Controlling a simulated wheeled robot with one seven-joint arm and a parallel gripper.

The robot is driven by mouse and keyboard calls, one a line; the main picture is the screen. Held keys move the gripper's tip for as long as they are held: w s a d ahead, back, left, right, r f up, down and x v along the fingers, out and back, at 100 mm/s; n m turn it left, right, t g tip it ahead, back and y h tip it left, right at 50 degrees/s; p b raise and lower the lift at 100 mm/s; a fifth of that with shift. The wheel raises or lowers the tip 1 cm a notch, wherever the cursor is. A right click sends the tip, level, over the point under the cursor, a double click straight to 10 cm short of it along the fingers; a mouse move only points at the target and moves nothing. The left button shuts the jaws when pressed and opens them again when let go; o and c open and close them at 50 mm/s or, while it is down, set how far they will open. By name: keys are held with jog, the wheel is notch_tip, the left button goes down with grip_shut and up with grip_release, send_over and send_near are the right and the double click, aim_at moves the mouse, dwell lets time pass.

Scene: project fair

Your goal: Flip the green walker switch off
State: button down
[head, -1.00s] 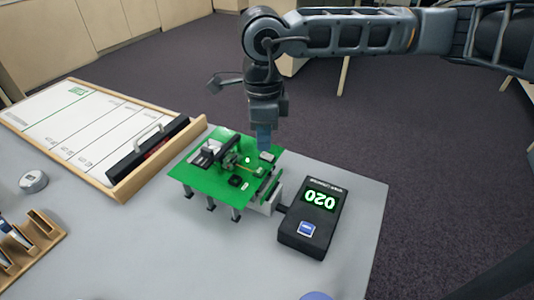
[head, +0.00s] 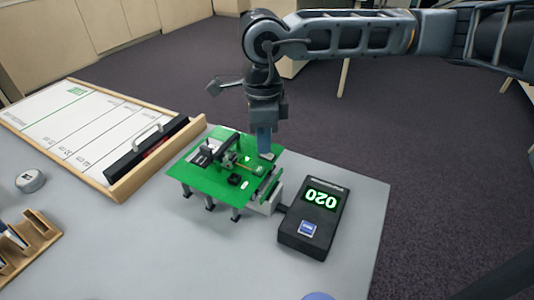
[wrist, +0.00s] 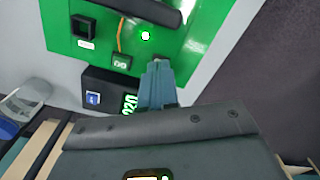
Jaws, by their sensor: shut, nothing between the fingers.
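The green walker (head: 205,178) is a flat green board on several short grey legs on the grey table, with small parts on top. It also fills the top of the wrist view (wrist: 60,15). A small green light glows on it (head: 248,160). My gripper (head: 264,151) is shut and empty, pointing down at the board's far right edge, beside a small grey part (head: 268,156). I cannot tell whether it touches. In the wrist view my gripper (wrist: 156,68) covers part of the board; which part is the switch is unclear.
A black box with a lit green display reading 020 (head: 319,198) and a blue button stands right of the walker. A wood-framed board with a black handled block (head: 147,150) lies left. A grey puck (head: 31,181) and wooden rack (head: 38,238) are further left.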

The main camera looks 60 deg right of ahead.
jog(key=shift+f+b, duration=0.3)
jog(key=shift+f, duration=0.05)
jog(key=shift+r, duration=0.1)
jog(key=shift+r+p, duration=1.15)
jog(key=shift+r, duration=2.3)
